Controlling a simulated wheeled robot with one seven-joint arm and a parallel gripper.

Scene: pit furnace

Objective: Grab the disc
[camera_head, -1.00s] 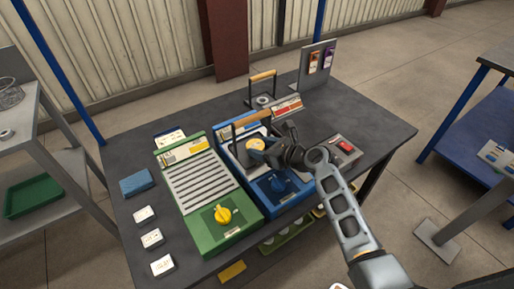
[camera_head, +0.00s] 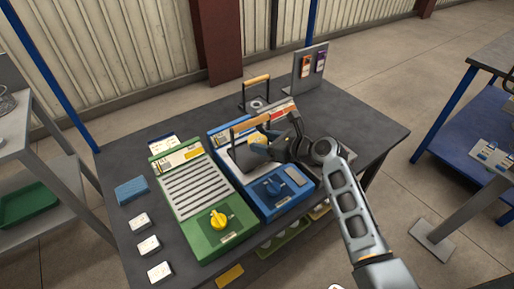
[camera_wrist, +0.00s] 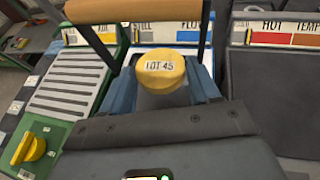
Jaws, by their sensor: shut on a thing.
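The disc (camera_wrist: 160,65) is yellow and marked "LOT 45" in the wrist view. My gripper (camera_wrist: 164,88) is shut on it, with a blue finger on each side and the disc's top face showing between them. In the head view, my gripper (camera_head: 265,144) is above the back part of the blue unit (camera_head: 280,207), and only a small yellow part of the disc (camera_head: 258,138) shows. The wooden-handled frame (camera_head: 250,121) of the blue unit stands close to the disc. I cannot tell whether they touch.
A green unit (camera_head: 205,203) with a slatted top and yellow knob stands left of the blue unit. A second wooden-handled frame (camera_head: 256,79) and an upright panel (camera_head: 302,72) are behind. White label cards (camera_head: 149,245) lie at the table's left.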

